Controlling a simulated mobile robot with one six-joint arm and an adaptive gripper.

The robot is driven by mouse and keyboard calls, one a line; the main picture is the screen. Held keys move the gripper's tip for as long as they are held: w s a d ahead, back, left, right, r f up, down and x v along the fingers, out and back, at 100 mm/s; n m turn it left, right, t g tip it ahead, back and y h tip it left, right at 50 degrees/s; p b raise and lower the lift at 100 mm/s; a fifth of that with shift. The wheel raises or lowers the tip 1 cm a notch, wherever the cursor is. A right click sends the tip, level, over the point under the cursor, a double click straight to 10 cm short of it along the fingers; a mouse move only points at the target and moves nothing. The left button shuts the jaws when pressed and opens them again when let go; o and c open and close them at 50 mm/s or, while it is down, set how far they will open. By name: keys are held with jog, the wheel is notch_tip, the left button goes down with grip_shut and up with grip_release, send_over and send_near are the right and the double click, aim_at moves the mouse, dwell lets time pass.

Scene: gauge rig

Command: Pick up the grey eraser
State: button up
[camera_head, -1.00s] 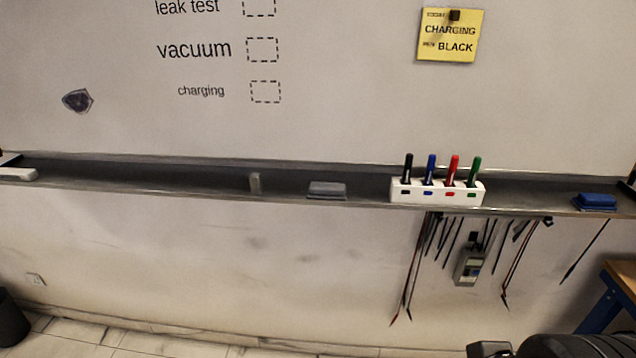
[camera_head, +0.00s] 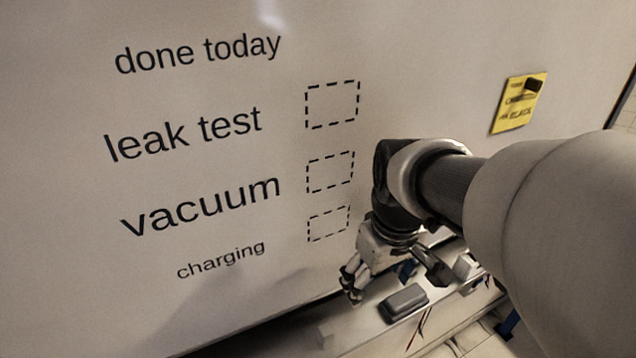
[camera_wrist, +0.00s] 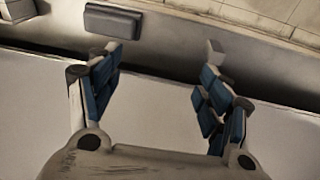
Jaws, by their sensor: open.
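In the wrist view the eraser (camera_wrist: 113,19) lies on the ledge at the upper left, beyond the tip of the left finger. My gripper (camera_wrist: 158,65) is open, with blue pads on its fingers and nothing between them. It is apart from the eraser.
A white marker holder (camera_wrist: 18,10) is at the wrist view's upper left corner. The whiteboard (camera_head: 70,230) rises behind the ledge.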

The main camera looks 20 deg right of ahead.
jog(key=o, duration=0.5)
jog(key=shift+g+y, duration=0.3)
jog(key=shift+g, duration=0.4)
jog(key=d+r+p, duration=0.1)
jog(key=d+p, duration=0.1)
jog(key=d, duration=0.1)
jog(key=d+r+p, duration=0.1)
jog(key=d+p, duration=0.1)
jog(key=d, duration=0.1)
jog(key=d+r+p, duration=0.2)
jog(key=d, duration=0.1)
jog(key=shift+w+d+p, duration=0.15)
jog(key=shift+w+p, duration=0.2)
jog(key=shift+w, duration=0.05)
jog(key=shift+o, duration=0.4)
jog(key=shift+d+f, duration=0.1)
jog(key=shift+d, duration=0.2)
jog(key=b, duration=0.2)
send_over(407, 295)
jog(key=f, duration=1.2)
jog(key=shift+s+a, duration=0.15)
jog(key=shift+s, duration=0.15)
jog(key=shift+w+f, duration=0.15)
jog(key=shift+f, duration=1.25)
jog(key=shift+w+f, duration=0.1)
jog(key=shift+f, duration=1.3)
